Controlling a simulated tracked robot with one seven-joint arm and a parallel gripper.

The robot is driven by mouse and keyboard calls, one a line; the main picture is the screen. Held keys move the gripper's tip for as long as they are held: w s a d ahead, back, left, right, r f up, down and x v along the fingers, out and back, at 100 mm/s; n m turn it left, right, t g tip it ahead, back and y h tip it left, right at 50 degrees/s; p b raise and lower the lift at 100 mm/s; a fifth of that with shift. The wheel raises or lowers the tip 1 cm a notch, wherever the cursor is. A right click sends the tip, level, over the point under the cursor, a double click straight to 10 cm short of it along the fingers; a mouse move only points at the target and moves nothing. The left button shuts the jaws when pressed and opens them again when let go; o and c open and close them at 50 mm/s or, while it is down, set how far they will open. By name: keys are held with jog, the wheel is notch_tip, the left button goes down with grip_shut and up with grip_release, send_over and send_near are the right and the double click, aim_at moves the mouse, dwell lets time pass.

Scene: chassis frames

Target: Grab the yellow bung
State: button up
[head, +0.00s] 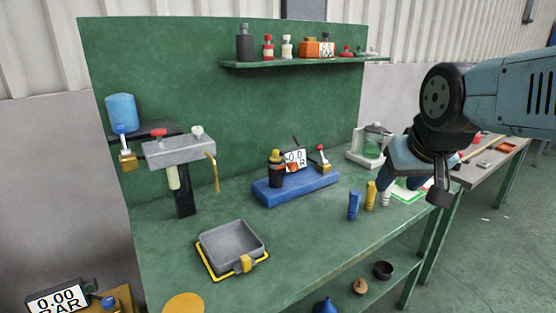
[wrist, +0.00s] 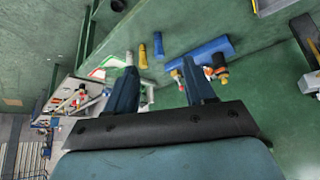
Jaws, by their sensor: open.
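The yellow bung (head: 370,195) stands upright on the green workbench (head: 300,225), between a blue bung (head: 354,206) and a pale bung (head: 385,196). In the wrist view the yellow bung (wrist: 143,57) shows beyond my gripper's fingers, between the pale bung (wrist: 129,58) and the blue bung (wrist: 158,45). My gripper (head: 402,184) is above the right part of the bench, right of the bungs. In the wrist view its fingers (wrist: 162,68) are spread with nothing held between them, and the yellow bung appears nearer the left finger.
A blue block with a gauge (head: 295,188) stands left of the bungs. A glass jar on a pale stand (head: 372,142) is behind them. A grey tray (head: 232,243) lies at the front left. A shelf (head: 300,62) holds several bottles. The bench between tray and bungs is clear.

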jog(key=w+a+f+n+t, duration=0.1)
jog(key=w+a, duration=0.1)
jog(key=w, duration=0.4)
jog(key=w+a+f+t, duration=0.1)
jog(key=w+a+t, duration=0.1)
jog(key=w, duration=0.5)
jog(key=n+t+y, duration=0.3)
jog(key=t+y, duration=0.3)
jog(key=t, duration=0.1)
send_near(277, 152)
jog(key=shift+t, duration=0.3)
jog(key=x, duration=0.3)
jog(key=f+x, duration=0.1)
jog(key=x, duration=0.2)
jog(key=shift+w+d+f, duration=0.1)
jog(key=shift+d, duration=0.05)
jog(key=shift+a+x, duration=0.2)
jog(key=shift+x, duration=2.55)
jog(key=shift+c, duration=0.2)
grip_shut()
jog(key=shift+r, duration=0.25)
